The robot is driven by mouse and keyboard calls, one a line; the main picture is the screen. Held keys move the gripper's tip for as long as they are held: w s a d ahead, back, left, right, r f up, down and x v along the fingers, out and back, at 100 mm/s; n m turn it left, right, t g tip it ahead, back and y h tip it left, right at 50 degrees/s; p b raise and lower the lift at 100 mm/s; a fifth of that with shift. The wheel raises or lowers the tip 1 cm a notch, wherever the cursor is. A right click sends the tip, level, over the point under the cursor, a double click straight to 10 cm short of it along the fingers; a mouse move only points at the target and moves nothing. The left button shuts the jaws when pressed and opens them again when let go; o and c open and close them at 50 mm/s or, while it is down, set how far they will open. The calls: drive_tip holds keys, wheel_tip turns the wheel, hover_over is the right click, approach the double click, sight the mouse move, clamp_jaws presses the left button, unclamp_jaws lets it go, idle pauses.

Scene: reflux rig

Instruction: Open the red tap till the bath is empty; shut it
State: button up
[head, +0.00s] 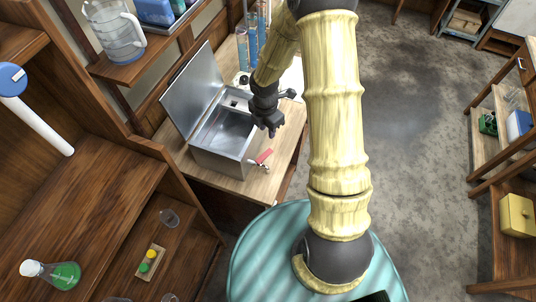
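The bath is a steel box (197,157) on a wooden bench, with its lid (193,87) raised. Its inside shows grey; I cannot tell the liquid level. The tap has a red lever (264,156) and sits low at the bath's front right corner, over the bench edge. I cannot tell from this view if it is open or shut. My gripper (271,131) is dark and hangs above and slightly behind the red lever, apart from it, beside the bath's right wall. Its fingers are small here and their gap is unclear.
Blue-filled glass cylinders (253,38) stand behind the bath. A jug (114,32) stands on the shelf at upper left. A flask of green liquid (62,274) is on the lower left shelf. Open floor (415,150) lies right of my arm.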

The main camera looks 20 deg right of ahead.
drive_tip(key=s+r+m+t+b, duration=0.1)
drive_tip(key=s+r+m+b, duration=0.2)
drive_tip(key=s+m, duration=0.4)
drive_tip(key=s+r+m+t+b, duration=0.1)
drive_tip(key=s+r+m+b, duration=0.3)
drive_tip(key=m, duration=1.2)
drive_tip(key=s+r, duration=0.1)
drive_tip(key=s, duration=0.2)
drive_tip(key=shift+d+r+y, duration=0.3)
drive_tip(key=shift+d+r, duration=0.05)
